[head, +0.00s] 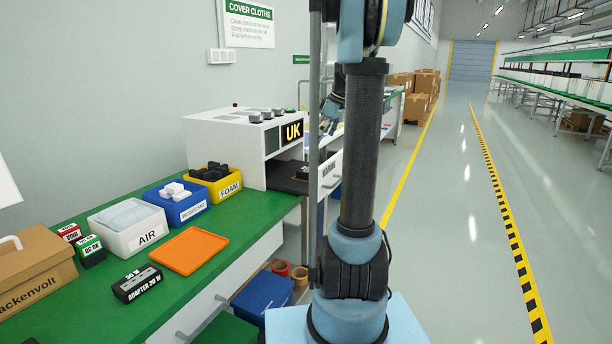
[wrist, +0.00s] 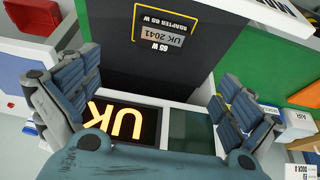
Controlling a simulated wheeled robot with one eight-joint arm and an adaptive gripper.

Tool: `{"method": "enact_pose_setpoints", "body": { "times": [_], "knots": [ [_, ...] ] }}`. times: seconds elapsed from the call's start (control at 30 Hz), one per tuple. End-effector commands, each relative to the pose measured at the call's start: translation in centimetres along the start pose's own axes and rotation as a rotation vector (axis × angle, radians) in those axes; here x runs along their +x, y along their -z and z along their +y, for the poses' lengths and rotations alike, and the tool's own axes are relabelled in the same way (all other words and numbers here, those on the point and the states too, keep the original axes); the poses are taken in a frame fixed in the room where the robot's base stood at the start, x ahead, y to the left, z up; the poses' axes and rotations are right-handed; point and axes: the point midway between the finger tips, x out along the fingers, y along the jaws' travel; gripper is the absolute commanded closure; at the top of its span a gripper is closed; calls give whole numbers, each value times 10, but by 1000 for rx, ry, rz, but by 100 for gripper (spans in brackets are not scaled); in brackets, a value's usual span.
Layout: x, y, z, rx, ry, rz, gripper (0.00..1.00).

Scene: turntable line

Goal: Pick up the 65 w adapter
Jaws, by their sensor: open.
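In the wrist view, a dark surface carries a yellow-framed label reading 65 W, ADAPTER 65 W and UK 2041, upside down; I take it as the 65 W adapter (wrist: 160,32). Its edges blend into the dark area around it. My gripper (wrist: 160,72) is open and empty, its blue padded fingers spread wide with the dark area between and beyond them. In the head view my gripper (head: 333,108) is partly hidden behind my arm, by the right end of the white machine. A black adapter marked 30 W (head: 138,284) lies on the green bench.
The white machine (head: 222,150) has a lit UK sign (head: 293,131), also in the wrist view (wrist: 125,124). Bins marked AIR (head: 127,228), DESICCANT (head: 177,203) and FOAM (head: 214,185), an orange tray (head: 189,250) and a carton (head: 32,271) stand on the bench. The aisle at right is clear.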

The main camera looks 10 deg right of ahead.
Motion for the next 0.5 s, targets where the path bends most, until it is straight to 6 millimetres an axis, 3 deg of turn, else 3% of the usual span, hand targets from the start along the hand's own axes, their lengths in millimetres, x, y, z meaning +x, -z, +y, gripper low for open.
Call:
{"method": "enact_pose_setpoints", "body": {
  "times": [0.5],
  "knots": [
    [88, 0, 0, 1, 0, 0, 0]
  ]
}}
